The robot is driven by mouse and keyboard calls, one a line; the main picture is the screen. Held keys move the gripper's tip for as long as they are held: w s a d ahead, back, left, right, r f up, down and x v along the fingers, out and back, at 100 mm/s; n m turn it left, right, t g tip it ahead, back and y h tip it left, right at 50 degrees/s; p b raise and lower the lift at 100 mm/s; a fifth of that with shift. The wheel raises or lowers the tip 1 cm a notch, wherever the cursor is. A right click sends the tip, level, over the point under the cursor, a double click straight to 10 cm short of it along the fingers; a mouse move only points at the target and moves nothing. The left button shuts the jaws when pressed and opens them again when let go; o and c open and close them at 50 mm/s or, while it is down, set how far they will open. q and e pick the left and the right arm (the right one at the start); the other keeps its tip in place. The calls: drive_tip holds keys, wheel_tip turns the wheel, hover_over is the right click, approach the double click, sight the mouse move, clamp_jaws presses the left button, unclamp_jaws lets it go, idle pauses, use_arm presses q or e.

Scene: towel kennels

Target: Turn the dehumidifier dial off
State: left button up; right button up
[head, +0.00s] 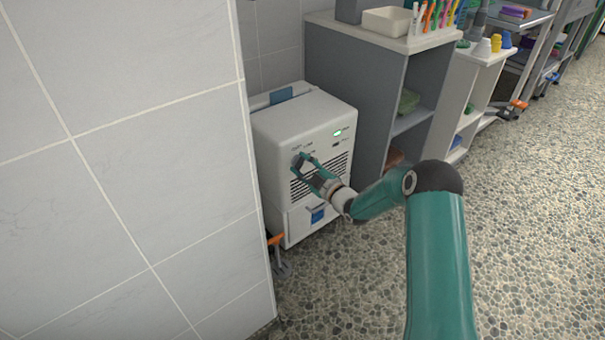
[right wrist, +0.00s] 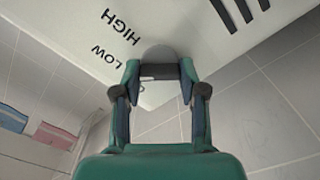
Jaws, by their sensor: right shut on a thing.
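The white dehumidifier (head: 288,117) stands on the floor beside the tiled wall, with a small green light (head: 338,133) lit on its front. My right gripper (head: 301,162) is at the upper left of that front and is shut on the grey dial. In the right wrist view, the dial (right wrist: 159,54) shows between the fingertips (right wrist: 159,72). The printed words HIGH and LOW (right wrist: 120,27) show beside the dial. The fingers cover part of the dial, so I cannot tell where it points. My left gripper is not in view.
A tiled wall (head: 120,150) fills the left side. A grey shelf unit (head: 350,75) stands to the right of the dehumidifier, with a cream bin (head: 386,21) on top. An orange-and-grey object (head: 279,252) lies at the dehumidifier's foot. The pebbled floor (head: 530,200) is clear at right.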

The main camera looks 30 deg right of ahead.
drive_tip(key=n, duration=0.3)
drive_tip(key=shift+a+f+b, duration=0.2)
drive_tip(key=shift+b, duration=0.2)
drive_tip(key=n, duration=0.3)
drive_tip(key=shift+a, duration=0.1)
drive_tip(key=shift+f+n, duration=0.15)
drive_tip(key=shift+n, duration=1.05)
drive_tip(key=shift+a, duration=0.1)
drive_tip(key=o, duration=1.1)
drive_tip(key=shift+o, duration=0.2)
drive_tip(key=shift+d, duration=0.2)
drive_tip(key=shift+s, duration=0.1)
